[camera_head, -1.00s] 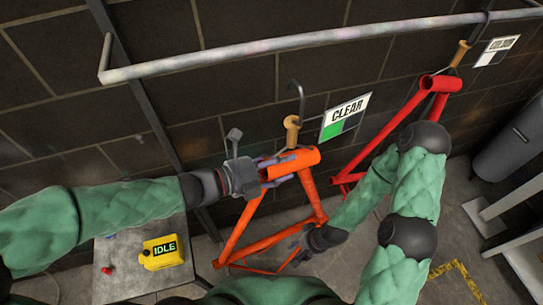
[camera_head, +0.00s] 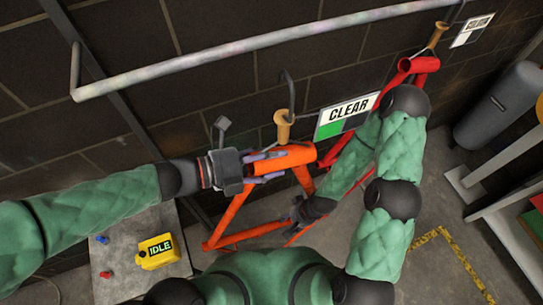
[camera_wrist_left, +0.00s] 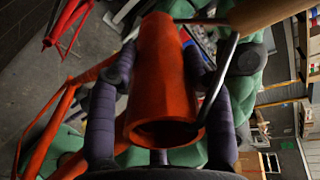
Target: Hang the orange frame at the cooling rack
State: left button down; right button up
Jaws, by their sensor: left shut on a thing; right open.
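The orange frame (camera_head: 238,215) hangs in the air in front of the dark wall, below the rail. My left gripper (camera_head: 268,168) is shut on its top tube end, and the left wrist view shows fingers on both sides of the orange tube (camera_wrist_left: 160,75). A tan plug (camera_head: 283,127) with a dark metal hook (camera_head: 290,88) rises from that tube; the hook tip appears below the rail (camera_head: 230,47), apart from it. My right gripper (camera_head: 298,212) is open beside the frame's lower tubes; contact is unclear, its fingers partly hidden.
A red frame (camera_head: 408,68) hangs by a hook from the rail's right part. A CLEAR sign (camera_head: 346,117) is on the wall right of the hook. A yellow IDLE box (camera_head: 158,251) sits on a grey table (camera_head: 115,262) at lower left. A grey cylinder (camera_head: 500,108) stands at right.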

pick_arm(q)
jog(key=shift+a+r, duration=0.1)
jog(key=shift+r, duration=0.1)
jog(key=shift+w+a, duration=0.1)
jog(key=shift+w, duration=0.2)
jog(key=shift+w+a+b, duration=0.2)
jog(key=shift+w+b, duration=0.1)
jog(key=shift+w, duration=0.45)
jog(key=w+a+f+b, duration=0.1)
jog(key=w+a+b, duration=0.1)
jog(key=w, duration=0.4)
jog(key=w+a+f+b, duration=0.2)
jog(key=w, duration=0.5)
jog(key=shift+a, duration=0.2)
dwell(1.1)
dwell(0.3)
